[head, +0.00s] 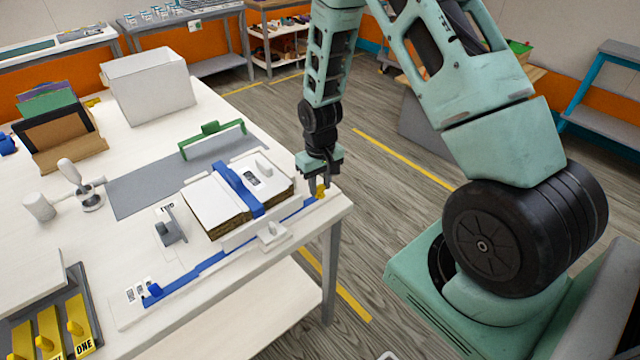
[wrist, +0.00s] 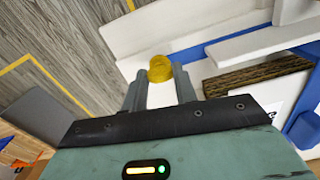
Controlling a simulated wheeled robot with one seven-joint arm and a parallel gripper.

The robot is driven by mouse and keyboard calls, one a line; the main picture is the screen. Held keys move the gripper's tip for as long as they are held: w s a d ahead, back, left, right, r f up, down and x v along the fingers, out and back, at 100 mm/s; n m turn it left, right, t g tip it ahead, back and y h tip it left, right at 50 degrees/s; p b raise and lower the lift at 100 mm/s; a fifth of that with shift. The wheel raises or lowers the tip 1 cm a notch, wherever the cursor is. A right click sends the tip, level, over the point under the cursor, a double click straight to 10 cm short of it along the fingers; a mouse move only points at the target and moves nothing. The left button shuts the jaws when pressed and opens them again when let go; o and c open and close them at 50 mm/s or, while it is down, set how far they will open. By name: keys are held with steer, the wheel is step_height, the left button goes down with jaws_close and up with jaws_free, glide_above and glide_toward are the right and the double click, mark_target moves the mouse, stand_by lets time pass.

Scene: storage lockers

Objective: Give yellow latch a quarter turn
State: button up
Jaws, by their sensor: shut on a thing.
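The yellow latch (head: 320,191) is a small yellow piece at the right end of the blue bar, near the table's right corner. In the wrist view the yellow latch (wrist: 161,68) shows as a round yellow knob between the fingertips. My gripper (head: 319,184) points down over it, and in the wrist view my gripper (wrist: 160,80) is shut on it, one finger on each side. The fingertips partly hide the latch in the head view, so I cannot tell its angle.
The blue bar (head: 215,260) runs along the front of a white fixture. A stack of boards (head: 215,205) lies behind it under a blue strap (head: 240,188). A grey block (head: 170,232) stands to the left. The table edge is close by, with open floor beyond.

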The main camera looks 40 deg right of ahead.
mark_target(320, 186)
steer(key=shift+f, duration=0.1)
stand_by(0.3)
steer(key=o, duration=1)
step_height(320, 186, up, 18)
steer(key=shift+f+b, duration=0.25)
steer(key=shift+b, duration=0.9)
